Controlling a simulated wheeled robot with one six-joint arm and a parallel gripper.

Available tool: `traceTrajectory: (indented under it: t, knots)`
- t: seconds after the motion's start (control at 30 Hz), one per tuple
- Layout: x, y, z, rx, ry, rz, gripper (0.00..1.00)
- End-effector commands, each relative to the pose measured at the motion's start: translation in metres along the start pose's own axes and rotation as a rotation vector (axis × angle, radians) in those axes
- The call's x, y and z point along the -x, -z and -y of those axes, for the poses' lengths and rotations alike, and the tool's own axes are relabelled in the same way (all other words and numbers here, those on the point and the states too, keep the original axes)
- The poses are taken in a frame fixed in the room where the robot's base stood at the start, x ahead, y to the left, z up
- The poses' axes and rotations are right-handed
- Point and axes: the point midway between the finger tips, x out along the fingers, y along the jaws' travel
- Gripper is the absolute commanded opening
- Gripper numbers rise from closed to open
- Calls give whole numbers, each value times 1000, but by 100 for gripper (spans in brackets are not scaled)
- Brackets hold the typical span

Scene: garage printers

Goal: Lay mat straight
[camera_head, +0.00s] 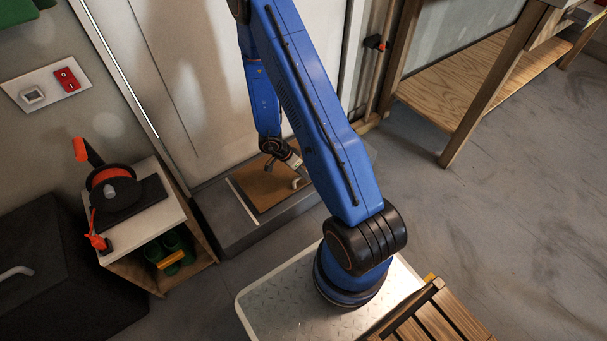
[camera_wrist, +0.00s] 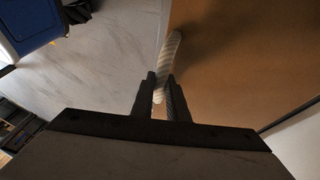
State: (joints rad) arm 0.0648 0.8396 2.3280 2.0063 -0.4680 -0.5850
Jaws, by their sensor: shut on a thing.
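A brown mat (camera_head: 258,191) lies on the dark grey step in front of the door. A white line (camera_head: 243,201) runs along its left side with a narrow dark gap; I cannot tell exactly whether the two are parallel. The mat fills the right of the wrist view (camera_wrist: 235,60). A pale ribbed rope handle (camera_wrist: 171,50) is at the mat's edge and also shows in the head view (camera_head: 296,183). My gripper (camera_wrist: 161,84) is shut on this rope handle, with its end showing between the fingers. In the head view my gripper (camera_head: 297,165) is partly hidden by my arm.
A small cabinet (camera_head: 150,219) with a cable reel (camera_head: 113,188) stands left of the step (camera_head: 232,239). A wooden workbench (camera_head: 470,85) is at the right. A slatted wooden thing (camera_head: 440,318) is at the bottom. The grey floor (camera_head: 480,220) at the right is clear.

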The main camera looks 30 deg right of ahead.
Motion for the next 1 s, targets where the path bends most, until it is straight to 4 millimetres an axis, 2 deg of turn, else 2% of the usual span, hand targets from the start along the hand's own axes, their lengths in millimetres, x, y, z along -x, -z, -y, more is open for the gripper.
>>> traceTrajectory:
  t: [1.0]
  knots:
    - [-15, -6, 4, -11, 26, 0, 0]
